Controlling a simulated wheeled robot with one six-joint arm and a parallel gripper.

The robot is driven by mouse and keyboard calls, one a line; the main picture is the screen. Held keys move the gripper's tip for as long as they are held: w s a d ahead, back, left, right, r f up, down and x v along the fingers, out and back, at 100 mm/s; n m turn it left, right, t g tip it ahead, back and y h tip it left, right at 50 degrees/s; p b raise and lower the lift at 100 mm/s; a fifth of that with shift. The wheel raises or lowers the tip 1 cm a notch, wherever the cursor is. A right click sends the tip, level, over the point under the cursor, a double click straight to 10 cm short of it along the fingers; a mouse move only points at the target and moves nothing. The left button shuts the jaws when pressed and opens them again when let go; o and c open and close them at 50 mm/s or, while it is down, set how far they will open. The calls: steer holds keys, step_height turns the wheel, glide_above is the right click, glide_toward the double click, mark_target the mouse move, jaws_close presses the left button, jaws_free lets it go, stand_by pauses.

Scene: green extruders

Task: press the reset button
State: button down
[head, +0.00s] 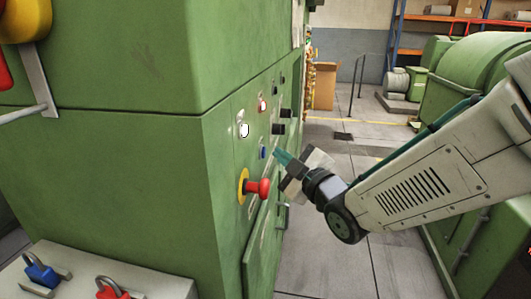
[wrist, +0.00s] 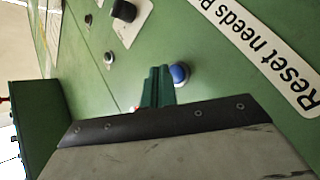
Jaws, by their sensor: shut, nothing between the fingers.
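The blue button (head: 263,153) sits on the green machine's side panel, above and right of a red mushroom knob. In the wrist view the round blue button (wrist: 180,74) with a pale ring lies just right of my fingertips. My gripper (head: 279,156) has its teal fingers shut and empty, pointing at the panel close to the blue button. In the wrist view my gripper (wrist: 158,72) shows its fingers together beside the button; I cannot tell whether they touch the panel.
A red mushroom knob (head: 258,189) on a yellow disc sticks out below the button. Black knobs (head: 282,121) and a white button (head: 244,130) are on the same panel. Padlocks (head: 40,270) lie on a pale ledge at the lower left. Open floor (head: 325,230) lies right of the panel.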

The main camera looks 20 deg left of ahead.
stand_by(0.4)
steer(key=shift+s+a, duration=0.1)
steer(key=shift+a, duration=0.35)
steer(key=shift+s+a, duration=0.1)
steer(key=shift+a, duration=0.25)
stand_by(0.6)
steer(key=shift+d, duration=0.8)
steer(key=shift+w, duration=0.2)
steer(key=d, duration=0.2)
steer(key=w+d, duration=0.1)
steer(key=d, duration=0.1)
steer(key=shift+d, duration=0.4)
stand_by(0.5)
